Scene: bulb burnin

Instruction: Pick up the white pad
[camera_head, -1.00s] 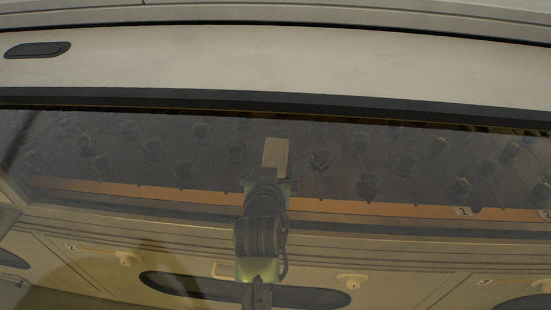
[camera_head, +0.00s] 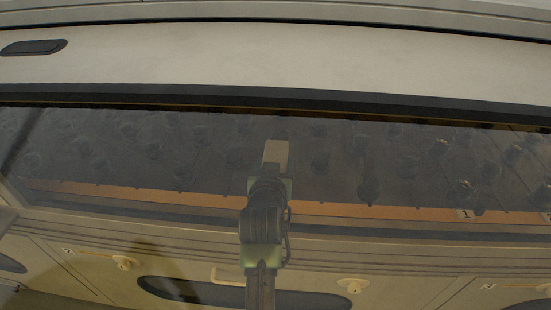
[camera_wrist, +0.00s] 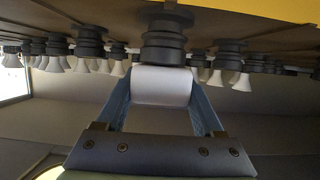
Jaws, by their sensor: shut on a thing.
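The white pad (camera_wrist: 162,88) sits between the two blue fingers of my gripper (camera_wrist: 163,78) in the wrist view, and the fingers are shut on it. Its far end is right against or just short of a dark ribbed socket (camera_wrist: 163,42); I cannot tell whether they touch. In the head view the pad shows as a pale block (camera_head: 276,153) beyond the end of my arm, seen through a dark glassy panel. My fingers are too dim to make out there.
Rows of dark sockets, several with white bulbs (camera_wrist: 241,80), line the surface around the pad in the wrist view. In the head view a pale cabinet top (camera_head: 270,62) lies beyond, and a front with white knobs (camera_head: 353,285) lies nearer.

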